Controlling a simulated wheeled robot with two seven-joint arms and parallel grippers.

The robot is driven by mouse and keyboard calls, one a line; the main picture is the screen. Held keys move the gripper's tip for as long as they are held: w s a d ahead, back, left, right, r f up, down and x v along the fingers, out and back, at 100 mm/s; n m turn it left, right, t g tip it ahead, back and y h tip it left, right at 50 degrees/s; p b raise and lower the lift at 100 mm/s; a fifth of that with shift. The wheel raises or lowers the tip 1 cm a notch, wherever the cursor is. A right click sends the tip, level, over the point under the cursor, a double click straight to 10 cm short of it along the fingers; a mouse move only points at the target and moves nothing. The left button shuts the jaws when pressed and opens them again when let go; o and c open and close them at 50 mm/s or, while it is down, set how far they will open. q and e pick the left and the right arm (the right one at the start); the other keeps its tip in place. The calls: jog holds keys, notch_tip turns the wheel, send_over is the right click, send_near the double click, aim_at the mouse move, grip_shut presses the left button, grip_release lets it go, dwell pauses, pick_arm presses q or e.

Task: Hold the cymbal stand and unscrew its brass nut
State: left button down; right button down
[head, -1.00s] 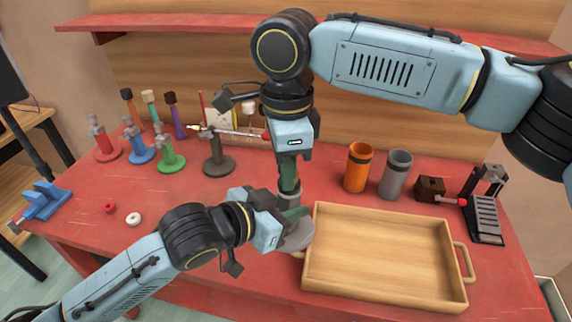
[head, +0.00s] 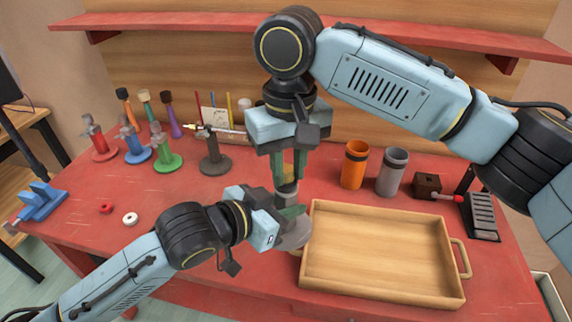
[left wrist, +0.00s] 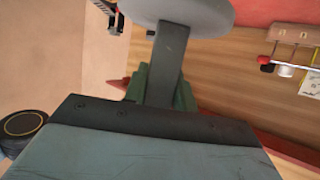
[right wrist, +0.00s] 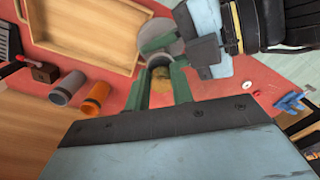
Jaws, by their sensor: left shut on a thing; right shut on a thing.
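The grey cymbal stand (head: 297,238) is upright just left of the wooden tray. My left gripper (head: 290,213) is shut around its post from the left. In the left wrist view, the post (left wrist: 169,60) and round grey disc (left wrist: 185,9) show beyond the green fingers. My right gripper (head: 289,172) points down from above, shut on the brass nut (head: 289,173) at the stand's top. The right wrist view shows the nut (right wrist: 161,74) between the green fingers. The fingers partly hide the nut, and I cannot tell how far it has risen on its thread.
The empty wooden tray (head: 380,284) stands right of the stand. Behind it are an orange cup (head: 354,166) and a grey cup (head: 391,173). A dark stand (head: 211,158) and several coloured stands are at the back left.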

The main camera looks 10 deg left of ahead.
jog(key=n, duration=0.5)
jog(key=shift+w+n, duration=0.15)
jog(key=shift+n, duration=0.25)
jog(key=n, duration=0.3)
jog(key=shift+w, duration=0.1)
jog(key=n, duration=0.5)
jog(key=shift+w+r+n, duration=0.1)
jog(key=shift+w+n, duration=0.05)
jog(key=shift+n, duration=0.25)
jog(key=n, duration=0.3)
jog(key=shift+w+n, duration=0.1)
jog(key=shift+n, duration=0.3)
jog(key=n, duration=0.3)
jog(key=shift+n, duration=0.3)
jog(key=n, duration=0.3)
jog(key=shift+w+a+n, duration=0.1)
jog(key=shift+a+n, duration=0.05)
jog(key=shift+n, duration=0.15)
jog(key=n, duration=0.3)
jog(key=shift+a+n, duration=0.1)
jog(key=shift+n, duration=0.3)
jog(key=n, duration=0.3)
jog(key=shift+n, duration=0.4)
jog(key=shift+r, duration=0.2)
